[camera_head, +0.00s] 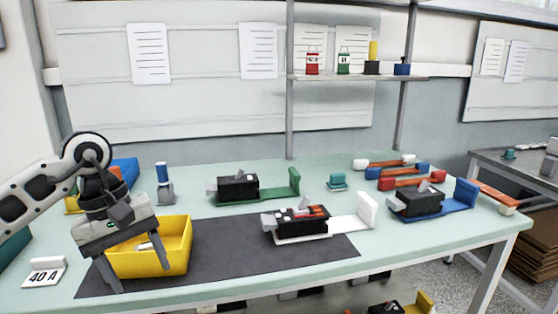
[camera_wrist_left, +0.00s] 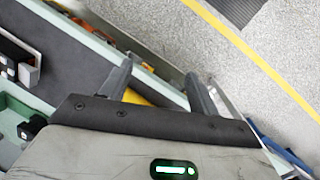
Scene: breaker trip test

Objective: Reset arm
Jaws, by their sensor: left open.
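My left arm comes in from the left of the head view. Its gripper (camera_head: 143,278) points down over the near left part of the bench, in front of the yellow bin (camera_head: 178,262). The two fingers are spread apart with nothing seen between them. In the left wrist view the open fingers (camera_wrist_left: 158,72) also show, with a bit of yellow behind them. The gripper hides part of the bin, and I cannot tell whether it touches the rim. A small pale piece (camera_head: 145,245) shows at the bin, partly hidden. My right gripper is not in view.
A dark mat (camera_head: 225,262) lies on the pale green bench. Breakers stand on a green (camera_head: 270,194), a white (camera_head: 350,228) and a blue (camera_head: 455,200) holder. A "40 A" sign (camera_head: 44,273) stands at the left. A shelf (camera_head: 355,77) rises behind. The mat's front is clear.

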